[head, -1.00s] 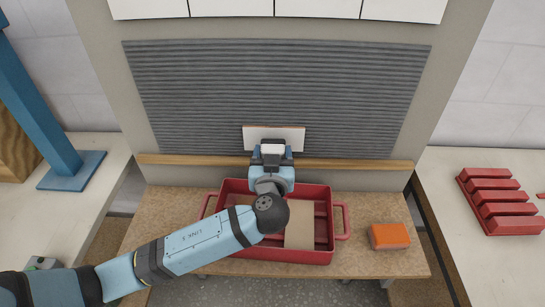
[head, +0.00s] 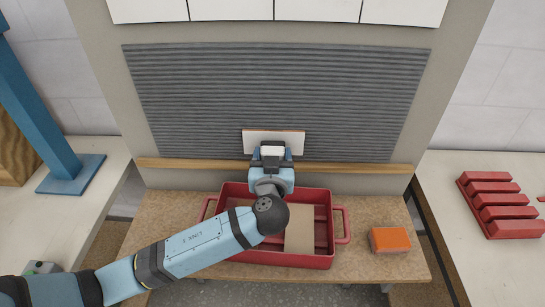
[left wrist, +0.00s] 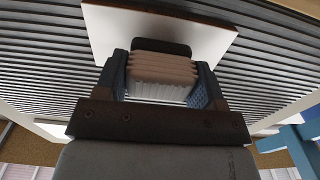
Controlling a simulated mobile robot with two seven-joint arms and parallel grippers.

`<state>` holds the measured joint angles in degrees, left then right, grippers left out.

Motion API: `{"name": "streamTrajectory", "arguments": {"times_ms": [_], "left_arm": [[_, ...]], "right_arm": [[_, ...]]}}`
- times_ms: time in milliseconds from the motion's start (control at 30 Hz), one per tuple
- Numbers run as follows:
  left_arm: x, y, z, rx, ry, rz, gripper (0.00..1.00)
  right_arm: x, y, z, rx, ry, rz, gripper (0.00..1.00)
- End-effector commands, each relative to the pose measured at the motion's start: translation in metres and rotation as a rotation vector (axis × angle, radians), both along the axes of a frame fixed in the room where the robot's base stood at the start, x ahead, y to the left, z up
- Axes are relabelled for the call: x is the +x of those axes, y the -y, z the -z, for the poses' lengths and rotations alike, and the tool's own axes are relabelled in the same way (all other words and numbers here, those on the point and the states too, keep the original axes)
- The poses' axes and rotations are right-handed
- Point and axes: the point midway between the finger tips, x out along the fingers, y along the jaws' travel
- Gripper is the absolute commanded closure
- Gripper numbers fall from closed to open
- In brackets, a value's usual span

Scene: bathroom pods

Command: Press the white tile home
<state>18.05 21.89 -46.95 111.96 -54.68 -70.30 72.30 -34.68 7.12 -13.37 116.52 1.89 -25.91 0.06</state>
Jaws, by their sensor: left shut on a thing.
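The white tile (head: 274,136) stands upright in front of the grey ribbed wall panel (head: 240,90), just above the wooden ledge (head: 350,166). It has a reddish-brown edge. It also shows in the left wrist view (left wrist: 140,30). My left gripper (head: 272,157) is shut on a white ribbed block (left wrist: 161,75) with a dark pad at its tile end. The block lies between gripper and tile; the pad appears to be against the tile's face. I cannot tell whether the tile's back touches the ridges all over. My right gripper is not in view.
A red tray (head: 320,259) with a tan board (head: 299,230) in it stands on the bench (head: 160,215) below my arm. An orange-topped block (head: 390,239) sits right of it. A red rack (head: 500,205) is on the right counter. White tiles (head: 318,10) line the wall above.

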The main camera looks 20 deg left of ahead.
Motion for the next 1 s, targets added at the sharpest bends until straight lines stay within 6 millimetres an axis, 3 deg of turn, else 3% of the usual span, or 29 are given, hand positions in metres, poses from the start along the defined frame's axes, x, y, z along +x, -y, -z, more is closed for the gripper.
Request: {"name": "streamTrajectory", "arguments": {"times_ms": [1000], "left_arm": [[0.0103,-0.0032,-0.0013,0.001,0.003,-0.001,0.62]], "right_arm": [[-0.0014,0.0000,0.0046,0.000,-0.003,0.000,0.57]]}}
